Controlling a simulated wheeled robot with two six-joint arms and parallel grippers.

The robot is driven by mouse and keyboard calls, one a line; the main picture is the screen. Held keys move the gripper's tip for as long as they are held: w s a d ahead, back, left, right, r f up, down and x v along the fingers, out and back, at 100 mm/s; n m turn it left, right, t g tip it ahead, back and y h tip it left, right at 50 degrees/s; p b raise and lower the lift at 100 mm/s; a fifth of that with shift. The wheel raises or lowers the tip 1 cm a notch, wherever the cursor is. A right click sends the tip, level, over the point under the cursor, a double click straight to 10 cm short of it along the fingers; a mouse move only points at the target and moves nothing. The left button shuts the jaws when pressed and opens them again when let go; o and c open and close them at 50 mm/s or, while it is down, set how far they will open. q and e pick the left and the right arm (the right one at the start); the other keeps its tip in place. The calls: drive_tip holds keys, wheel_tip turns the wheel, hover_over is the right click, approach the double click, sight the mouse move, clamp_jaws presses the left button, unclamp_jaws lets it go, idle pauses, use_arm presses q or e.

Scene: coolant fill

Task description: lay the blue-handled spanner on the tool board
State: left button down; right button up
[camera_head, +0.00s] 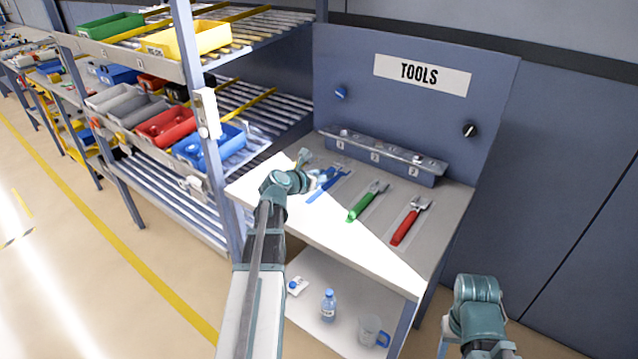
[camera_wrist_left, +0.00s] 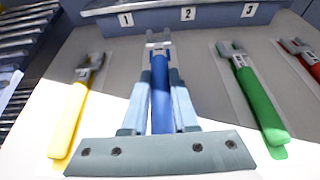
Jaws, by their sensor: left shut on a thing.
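My left gripper (camera_head: 325,177) is shut on the blue-handled spanner (camera_head: 328,187), over the left part of the bench top. In the left wrist view the blue handle (camera_wrist_left: 161,95) lies between the two pale blue fingers, with its grey open jaw pointing toward the numbered rack. I cannot tell whether the spanner touches the surface. The tool board (camera_head: 385,212) is the grey top below the TOOLS sign. A green-handled tool (camera_head: 362,206) and a red-handled tool (camera_head: 405,228) lie on it to the right. My right arm shows at the lower right, its fingers out of sight.
A yellow-handled tool (camera_wrist_left: 72,115) lies left of the gripper. The numbered rack (camera_head: 382,156) and upright panel (camera_head: 420,110) stand behind. A shelf with coloured bins (camera_head: 165,125) stands at left. A bottle (camera_head: 328,305) and a jug (camera_head: 370,331) stand on the lower shelf.

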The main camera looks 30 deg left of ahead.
sight(323, 189)
use_arm(q)
drive_tip(key=shift+w+a, duration=0.2)
drive_tip(key=shift+d+f, duration=0.15)
drive_tip(key=shift+f, duration=0.05)
wheel_tip(323, 189, down, 3)
drive_tip(key=b, duration=0.3)
drive_tip(key=shift+s+f+b, duration=0.1)
drive_tip(key=shift+f+b, duration=0.05)
drive_tip(key=shift+b, duration=0.25)
drive_tip(key=c, duration=0.7)
unclamp_jaws()
